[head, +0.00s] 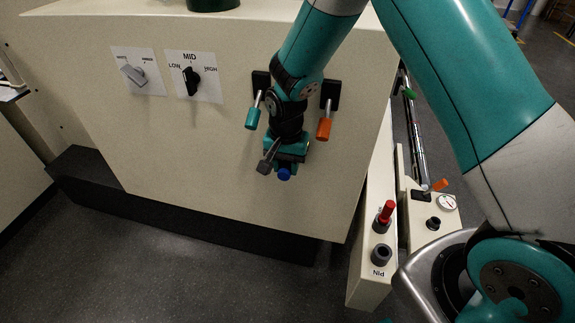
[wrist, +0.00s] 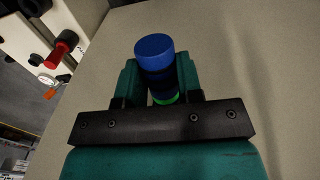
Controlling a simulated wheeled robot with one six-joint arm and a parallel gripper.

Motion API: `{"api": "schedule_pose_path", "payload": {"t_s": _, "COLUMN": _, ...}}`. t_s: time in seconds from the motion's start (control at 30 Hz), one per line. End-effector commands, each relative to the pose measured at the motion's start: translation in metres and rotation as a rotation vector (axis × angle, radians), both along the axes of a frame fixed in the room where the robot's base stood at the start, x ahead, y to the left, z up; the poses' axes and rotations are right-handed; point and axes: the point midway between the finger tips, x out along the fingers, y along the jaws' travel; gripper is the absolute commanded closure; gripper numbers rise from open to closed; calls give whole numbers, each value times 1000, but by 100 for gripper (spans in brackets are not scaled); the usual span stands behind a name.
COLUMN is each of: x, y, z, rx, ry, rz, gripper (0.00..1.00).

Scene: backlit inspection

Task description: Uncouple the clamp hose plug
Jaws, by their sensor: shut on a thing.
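My gripper (head: 286,158) is in front of the beige cabinet's front face, below and between two levers. In the wrist view my gripper (wrist: 157,72) has its two teal fingers shut on a plug (wrist: 154,48) with a blue end, a dark ribbed body and a green ring deep between the fingers. The plug's blue end (head: 284,174) also shows below the fingers in the head view. The gripper hides much of its body. I cannot tell which hose it belongs to, or whether it touches a socket.
A teal-handled lever (head: 253,118) and an orange-handled lever (head: 324,129) flank my wrist. Two rotary knobs (head: 192,80) are at left. At right, a box marked PIN holds a red plug (head: 386,213) and a dark round socket (head: 381,255). A gauge (head: 446,203) stands beyond.

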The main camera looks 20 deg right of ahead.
Motion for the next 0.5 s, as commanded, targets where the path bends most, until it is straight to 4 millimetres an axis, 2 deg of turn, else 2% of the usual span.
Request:
{"api": "schedule_pose_path", "payload": {"t_s": 0.37, "x": -2, "y": 2, "z": 0, "rx": 0, "ry": 2, "rz": 2, "gripper": 90}}
{"api": "schedule_pose_path", "payload": {"t_s": 0.4, "x": -4, "y": 2, "z": 0, "rx": 1, "ry": 3, "rz": 2, "gripper": 95}}
{"api": "schedule_pose_path", "payload": {"t_s": 0.5, "x": -6, "y": 4, "z": 0, "rx": 0, "ry": 4, "rz": 1, "gripper": 95}}
